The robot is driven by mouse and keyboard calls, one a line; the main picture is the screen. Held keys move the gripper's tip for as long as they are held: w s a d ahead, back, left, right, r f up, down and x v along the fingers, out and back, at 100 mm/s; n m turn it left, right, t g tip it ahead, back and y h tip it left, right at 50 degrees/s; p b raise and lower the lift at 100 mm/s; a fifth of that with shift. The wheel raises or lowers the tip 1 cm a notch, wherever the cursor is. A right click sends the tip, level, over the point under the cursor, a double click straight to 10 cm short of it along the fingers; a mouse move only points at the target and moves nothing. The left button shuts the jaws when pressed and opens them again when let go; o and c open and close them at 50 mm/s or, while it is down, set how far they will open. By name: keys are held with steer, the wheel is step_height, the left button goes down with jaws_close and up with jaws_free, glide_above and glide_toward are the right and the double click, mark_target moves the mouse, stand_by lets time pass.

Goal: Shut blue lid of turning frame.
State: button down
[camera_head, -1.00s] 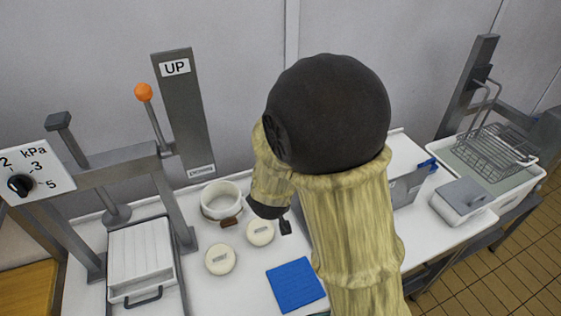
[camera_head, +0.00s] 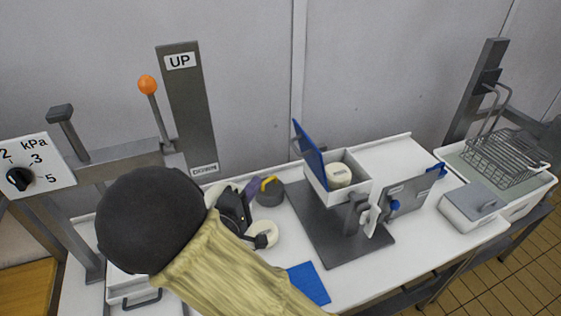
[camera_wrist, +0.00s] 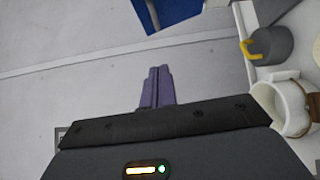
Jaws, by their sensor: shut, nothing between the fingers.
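The blue lid (camera_head: 310,154) stands open, steeply upright, along the left side of the white box (camera_head: 359,184) of the turning frame (camera_head: 354,214). A pale round block (camera_head: 339,175) sits inside the box. My gripper (camera_head: 252,187) has purple fingers and is shut and empty, left of the lid and apart from it. In the wrist view the closed fingers (camera_wrist: 156,88) point toward a blue panel (camera_wrist: 165,12) at the top edge, probably the lid. Only part of that panel shows.
A grey weight with a yellow handle (camera_head: 270,191) stands near my fingers; it also shows in the wrist view (camera_wrist: 271,46) above a white pot (camera_wrist: 290,105). A blue mat (camera_head: 308,283) lies in front. A wire basket (camera_head: 500,158) is at right. The wall stands close behind.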

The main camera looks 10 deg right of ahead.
steer(key=s+d+p+x, duration=0.1)
steer(key=p+x, duration=0.3)
steer(key=x, duration=0.9)
steer(key=shift+s+d, duration=0.25)
steer(key=shift+d, duration=0.45)
